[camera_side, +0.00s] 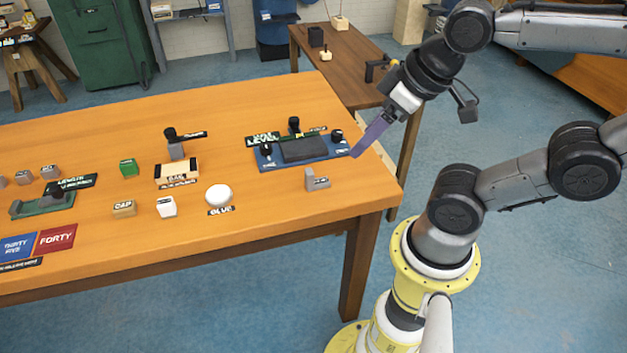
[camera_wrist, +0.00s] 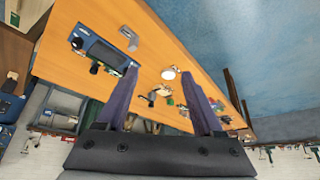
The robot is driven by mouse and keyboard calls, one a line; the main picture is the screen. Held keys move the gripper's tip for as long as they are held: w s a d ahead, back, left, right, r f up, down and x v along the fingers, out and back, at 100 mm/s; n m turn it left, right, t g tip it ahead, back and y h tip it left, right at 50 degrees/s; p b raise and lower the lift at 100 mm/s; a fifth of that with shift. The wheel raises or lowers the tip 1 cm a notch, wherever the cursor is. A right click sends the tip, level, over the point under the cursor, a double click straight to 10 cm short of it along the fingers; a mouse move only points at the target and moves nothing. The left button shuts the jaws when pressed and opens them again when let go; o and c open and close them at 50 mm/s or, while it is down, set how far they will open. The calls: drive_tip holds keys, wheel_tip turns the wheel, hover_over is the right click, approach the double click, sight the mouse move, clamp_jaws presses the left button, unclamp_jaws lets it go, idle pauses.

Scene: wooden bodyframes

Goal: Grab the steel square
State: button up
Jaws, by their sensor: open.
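The steel square looks to be the small grey L-shaped piece (camera_side: 317,180) standing on the table near its right front edge. In the wrist view a grey angled piece (camera_wrist: 129,37) lies ahead of my left finger, near the table edge. My gripper (camera_side: 355,153) has purple fingers and hangs above the table's right end, up and to the right of the piece. In the wrist view my fingers (camera_wrist: 160,70) are spread apart with nothing between them. The side view shows the fingers overlapping.
A blue tray (camera_side: 270,161) with a dark block and black knobs lies behind the steel square. A white round glue piece (camera_side: 218,194) sits to its left, with several small blocks farther left. The wooden table (camera_side: 290,218) is clear between the glue and the steel square.

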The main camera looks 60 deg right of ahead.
drive_tip(key=shift+c, duration=0.9)
